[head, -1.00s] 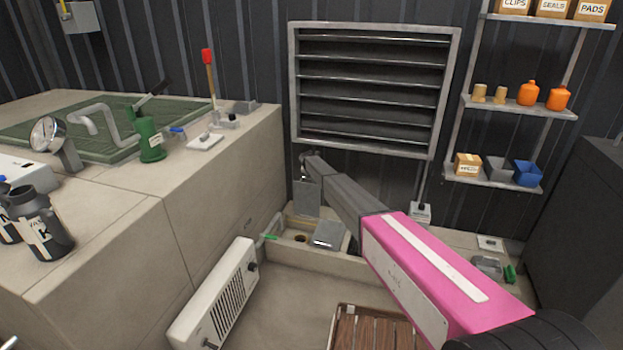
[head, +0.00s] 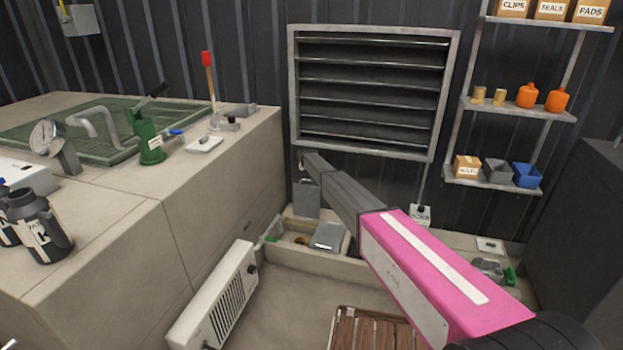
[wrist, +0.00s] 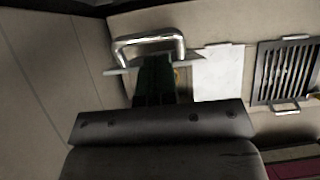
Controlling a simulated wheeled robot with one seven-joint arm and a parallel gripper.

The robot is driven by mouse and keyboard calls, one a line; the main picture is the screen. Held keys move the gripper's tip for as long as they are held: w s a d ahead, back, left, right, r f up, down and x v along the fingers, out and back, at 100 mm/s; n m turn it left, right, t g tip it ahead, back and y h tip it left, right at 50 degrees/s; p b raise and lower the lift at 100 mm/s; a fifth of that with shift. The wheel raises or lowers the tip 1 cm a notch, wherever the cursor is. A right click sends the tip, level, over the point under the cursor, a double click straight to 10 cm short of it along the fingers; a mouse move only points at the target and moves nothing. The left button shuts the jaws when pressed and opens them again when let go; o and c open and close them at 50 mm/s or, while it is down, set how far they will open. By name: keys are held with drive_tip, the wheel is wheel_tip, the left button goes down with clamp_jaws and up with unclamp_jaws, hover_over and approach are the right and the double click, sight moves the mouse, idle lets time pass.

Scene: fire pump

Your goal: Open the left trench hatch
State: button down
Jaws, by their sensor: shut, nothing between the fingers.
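In the wrist view, a bright metal U-shaped handle (wrist: 148,48) stands just beyond my gripper (wrist: 155,62). My dark green fingers are together and empty, and their tips are close to a thin grey edge below the handle. I cannot tell whether they touch it. In the head view, the trench (head: 320,263) lies at the foot of the back wall. A grey metal plate (head: 328,236) lies to the right. My arm hides part of the trench.
A pale heater-like unit (head: 215,297) stands in front of the trench at left, beside the tall bench (head: 220,190). A wooden slatted crate (head: 365,332) is on the floor. The wrist view shows a white plate (wrist: 218,73) and a dark grate (wrist: 285,72) to the right.

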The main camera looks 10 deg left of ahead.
drive_tip(key=s, duration=1.2)
drive_tip(key=s+d+r+m+g, duration=0.2)
drive_tip(key=s+d+m, duration=0.8)
drive_tip(key=d, duration=0.7)
drive_tip(key=s+d+r+m+g, duration=0.1)
drive_tip(key=s+d+r+m, duration=0.1)
drive_tip(key=s+d+m, duration=0.95)
drive_tip(key=s+d+r+m+g, duration=0.1)
drive_tip(key=s+d+r+m, duration=0.1)
drive_tip(key=s+d+m, duration=0.5)
drive_tip(key=s+d+r+m+g, duration=0.1)
drive_tip(key=s+d+r+m, duration=0.2)
drive_tip(key=s+d, duration=1.2)
drive_tip(key=s+m, duration=0.3)
drive_tip(key=s, duration=0.2)
drive_tip(key=shift+s+d+r+m+g, duration=0.25)
drive_tip(key=shift+s+d+m+g, duration=0.05)
drive_tip(key=shift+d+m+g, duration=0.1)
drive_tip(key=shift+a, duration=0.15)
